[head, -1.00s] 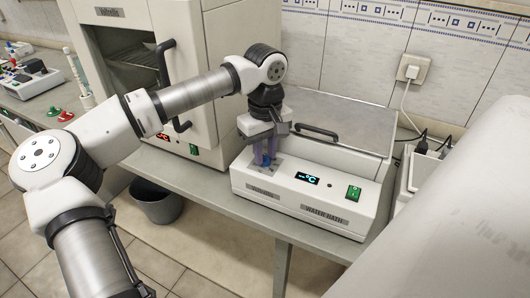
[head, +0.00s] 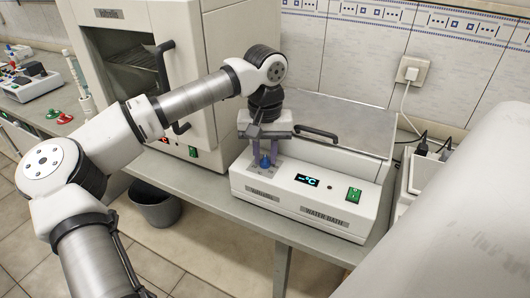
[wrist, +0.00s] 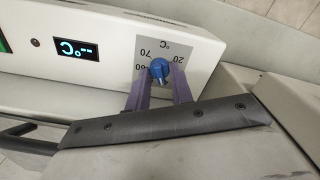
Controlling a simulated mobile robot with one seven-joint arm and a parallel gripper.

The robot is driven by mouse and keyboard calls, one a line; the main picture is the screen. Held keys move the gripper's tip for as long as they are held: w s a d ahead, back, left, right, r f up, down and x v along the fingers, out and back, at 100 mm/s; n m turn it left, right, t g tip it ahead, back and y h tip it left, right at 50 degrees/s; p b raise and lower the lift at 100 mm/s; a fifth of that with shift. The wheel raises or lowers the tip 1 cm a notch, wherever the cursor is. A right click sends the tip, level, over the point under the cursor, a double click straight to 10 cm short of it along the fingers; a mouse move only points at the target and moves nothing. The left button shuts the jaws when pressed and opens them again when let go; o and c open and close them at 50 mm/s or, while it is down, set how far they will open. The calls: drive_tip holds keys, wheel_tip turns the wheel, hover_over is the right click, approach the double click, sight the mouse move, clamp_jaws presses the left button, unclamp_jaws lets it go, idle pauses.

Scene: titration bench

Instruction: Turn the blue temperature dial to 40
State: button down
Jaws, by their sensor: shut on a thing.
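The blue temperature dial (head: 265,162) is on the sloped front panel of the white water bath (head: 345,211). The dial's pointer setting cannot be made out. My gripper (head: 264,157) points down at the panel, shut on the dial, with a purple finger on each side of it; the fingers also show in the wrist view (wrist: 160,82). The display (head: 307,180) reads "--°C".
A green switch (head: 353,195) is on the panel to the right of the display. The bath's lid (head: 350,118) with a black handle (head: 316,132) lies behind my gripper. A white oven (head: 185,45) stands close on the left.

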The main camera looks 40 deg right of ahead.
sight(265, 157)
drive_tip(key=shift+r, duration=0.1)
idle(0.3)
drive_tip(key=c, duration=1.2)
unclamp_jaws()
drive_tip(key=shift+c, duration=0.2)
wheel_tip(265, 157, up, 14)
drive_tip(key=b, duration=0.1)
